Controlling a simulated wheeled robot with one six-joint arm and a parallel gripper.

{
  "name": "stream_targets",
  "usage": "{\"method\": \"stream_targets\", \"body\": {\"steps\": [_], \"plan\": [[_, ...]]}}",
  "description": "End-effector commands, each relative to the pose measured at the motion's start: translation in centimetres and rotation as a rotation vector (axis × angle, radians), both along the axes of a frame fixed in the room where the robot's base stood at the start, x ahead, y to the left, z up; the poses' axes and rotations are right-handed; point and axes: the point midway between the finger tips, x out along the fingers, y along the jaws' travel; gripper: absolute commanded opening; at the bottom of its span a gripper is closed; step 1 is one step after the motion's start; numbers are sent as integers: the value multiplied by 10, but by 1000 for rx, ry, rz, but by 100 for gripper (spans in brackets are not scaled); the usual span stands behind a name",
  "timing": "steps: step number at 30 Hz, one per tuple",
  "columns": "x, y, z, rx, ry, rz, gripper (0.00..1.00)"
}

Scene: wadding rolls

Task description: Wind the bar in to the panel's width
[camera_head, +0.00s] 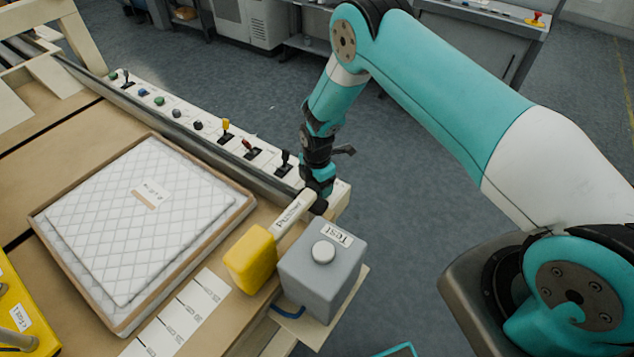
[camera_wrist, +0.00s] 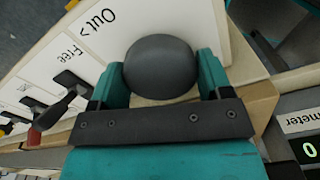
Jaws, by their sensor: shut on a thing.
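My gripper (camera_head: 318,190) is at the near right end of the white control strip. In the wrist view its teal fingers (camera_wrist: 160,76) are shut on a round dark grey knob (camera_wrist: 160,62), one on each side, beside the printed word "Out >". The white quilted panel (camera_head: 105,215) lies flat in a brown-edged frame on the bench, left of my gripper. A long dark metal rail (camera_head: 190,137) runs between the panel and the control strip. I cannot tell for sure which part is the bar. A yellow block (camera_head: 250,260) stands right of the panel.
A grey box (camera_head: 322,275) marked "Test" stands close below my gripper. Levers, including a red one (camera_wrist: 45,118), line the control strip (camera_head: 170,110). A meter display (camera_wrist: 308,148) shows a green 0.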

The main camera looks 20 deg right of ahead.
Motion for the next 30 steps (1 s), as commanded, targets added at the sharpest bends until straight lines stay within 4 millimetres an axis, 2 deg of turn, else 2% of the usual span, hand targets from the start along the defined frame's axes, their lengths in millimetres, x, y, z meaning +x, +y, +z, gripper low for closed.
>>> {"method": "stream_targets", "body": {"steps": [11,30], "plan": [[0,0,-2,0,0,-100,48],[0,0,-3,1,-1,-669,48]]}}
